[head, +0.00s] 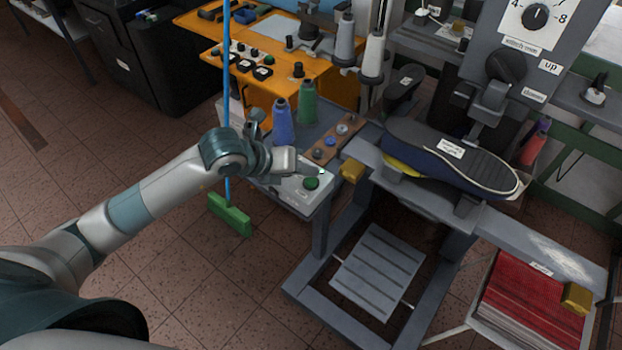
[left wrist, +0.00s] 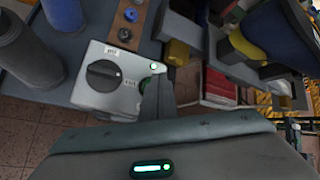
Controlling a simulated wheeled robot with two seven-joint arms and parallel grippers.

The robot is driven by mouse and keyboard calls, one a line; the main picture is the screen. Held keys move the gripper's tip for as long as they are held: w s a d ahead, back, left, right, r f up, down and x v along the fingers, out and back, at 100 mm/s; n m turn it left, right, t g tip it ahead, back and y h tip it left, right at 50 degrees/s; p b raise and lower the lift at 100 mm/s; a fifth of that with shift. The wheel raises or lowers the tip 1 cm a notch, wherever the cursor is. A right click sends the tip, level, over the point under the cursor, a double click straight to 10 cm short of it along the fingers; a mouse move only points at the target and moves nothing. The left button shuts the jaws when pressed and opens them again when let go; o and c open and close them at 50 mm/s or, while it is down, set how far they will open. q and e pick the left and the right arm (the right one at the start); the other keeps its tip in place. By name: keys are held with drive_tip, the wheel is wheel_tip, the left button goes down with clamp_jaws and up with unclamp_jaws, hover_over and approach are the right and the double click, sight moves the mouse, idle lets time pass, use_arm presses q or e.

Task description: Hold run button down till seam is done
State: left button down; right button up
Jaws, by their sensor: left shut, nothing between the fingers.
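A light grey control box (head: 291,193) with a green button (head: 311,183) sits at the left end of the grey machine frame. In the left wrist view the box (left wrist: 92,97) shows a black knob (left wrist: 103,76), and the green button (left wrist: 146,82) is partly hidden by my fingers. My left gripper (head: 318,171) is shut and empty, its tips right at the button; I cannot tell if they touch it. Its fingers also show in the left wrist view (left wrist: 157,85). My right gripper is not in view.
Blue (head: 283,122) and green (head: 307,103) thread cones stand behind the box. A yellow block (head: 352,170) is close to its right. A grey pedal (head: 378,268) is below. A green broom (head: 230,215) stands at the left. A red stack (head: 530,305) lies at lower right.

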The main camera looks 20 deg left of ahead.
sight(307, 183)
use_arm(q)
drive_tip(key=shift+f, duration=0.15)
idle(0.5)
drive_tip(key=shift+f+b, duration=0.3)
drive_tip(key=shift+b, duration=0.2)
drive_tip(key=shift+f+b, duration=0.45)
drive_tip(key=shift+f, duration=0.05)
idle(0.8)
drive_tip(key=shift+r, duration=0.15)
idle(1.8)
drive_tip(key=shift+r+p, duration=0.6)
drive_tip(key=shift+r, duration=0.3)
drive_tip(key=shift+r+p, duration=1.6)
drive_tip(key=shift+r, duration=0.8)
